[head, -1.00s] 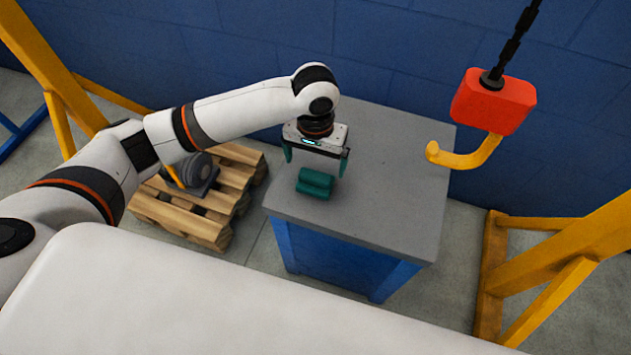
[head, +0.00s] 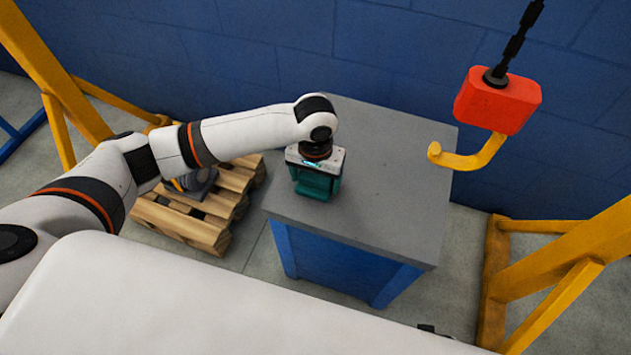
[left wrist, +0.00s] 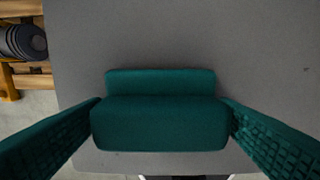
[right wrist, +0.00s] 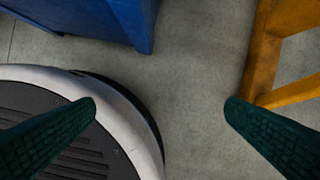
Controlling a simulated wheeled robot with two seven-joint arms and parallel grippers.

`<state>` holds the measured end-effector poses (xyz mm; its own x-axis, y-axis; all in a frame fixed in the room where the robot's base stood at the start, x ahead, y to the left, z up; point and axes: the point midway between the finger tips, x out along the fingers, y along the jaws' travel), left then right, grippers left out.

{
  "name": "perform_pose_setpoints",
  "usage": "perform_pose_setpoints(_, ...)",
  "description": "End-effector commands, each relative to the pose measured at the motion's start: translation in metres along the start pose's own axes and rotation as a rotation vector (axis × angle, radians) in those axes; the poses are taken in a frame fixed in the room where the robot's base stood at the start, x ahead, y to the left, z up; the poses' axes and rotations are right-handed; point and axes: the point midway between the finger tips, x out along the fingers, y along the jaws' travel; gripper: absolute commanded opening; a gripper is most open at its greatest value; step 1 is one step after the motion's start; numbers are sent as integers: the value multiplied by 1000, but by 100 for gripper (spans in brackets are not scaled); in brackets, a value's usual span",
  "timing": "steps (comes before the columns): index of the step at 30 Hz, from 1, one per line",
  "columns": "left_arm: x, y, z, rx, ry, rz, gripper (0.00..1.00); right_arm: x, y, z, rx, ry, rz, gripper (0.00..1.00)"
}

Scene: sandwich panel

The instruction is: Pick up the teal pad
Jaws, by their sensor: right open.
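The teal pad (head: 314,188) is a soft-looking block with a raised back part, on the grey top of the blue bench (head: 390,180), near its left front corner. My left gripper (head: 316,193) points down over it. In the left wrist view the pad (left wrist: 160,122) lies between the two teal fingers, one against each end, and the jaws look shut on it. I see no clear gap under the pad. My right gripper (right wrist: 160,108) is open and empty above the floor, seen only in the right wrist view.
A red hoist block (head: 497,100) with a yellow hook (head: 465,158) hangs over the bench's right side. A wooden pallet (head: 190,222) with a dark grey machine part stands left of the bench. Yellow frames (head: 560,265) flank the scene. Most of the bench top is clear.

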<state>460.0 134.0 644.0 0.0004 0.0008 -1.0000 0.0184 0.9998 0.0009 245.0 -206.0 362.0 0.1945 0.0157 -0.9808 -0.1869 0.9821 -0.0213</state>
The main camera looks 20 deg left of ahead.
Motion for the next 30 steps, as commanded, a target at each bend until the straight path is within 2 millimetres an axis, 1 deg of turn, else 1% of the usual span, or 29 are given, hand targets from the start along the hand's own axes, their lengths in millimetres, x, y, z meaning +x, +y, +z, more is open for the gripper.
perform_pose_setpoints(1, 0, 0, 0, 0, 0, 0, 72, 0, 0, 0, 0, 0, 0, 94)
perform_pose_setpoints(5, 0, 0, 0, 0, 0, 0, 51, 0, 0, 0, 0, 0, 0, 94)
perform_pose_setpoints(6, 0, 0, 0, 0, 0, 0, 49, 0, 0, 0, 0, 0, 0, 94)
perform_pose_setpoints(13, -2, 0, 0, 0, -1, -1, 49, 0, 0, 0, 0, -1, -1, 94)
perform_pose_setpoints(17, -9, 0, 0, 0, -1, -2, 49, -1, 0, 0, 0, -5, -1, 94)
perform_pose_setpoints(20, -20, 0, 0, 0, -1, -2, 49, 10, 1, -13, -3, 14, 2, 94)
perform_pose_setpoints(27, -66, -1, 1, 0, -3, -3, 49, 31, 3, -42, -7, 34, 4, 94)
perform_pose_setpoints(30, -81, -1, 1, 0, -2, -2, 49, 38, 3, -55, -9, 40, 5, 94)
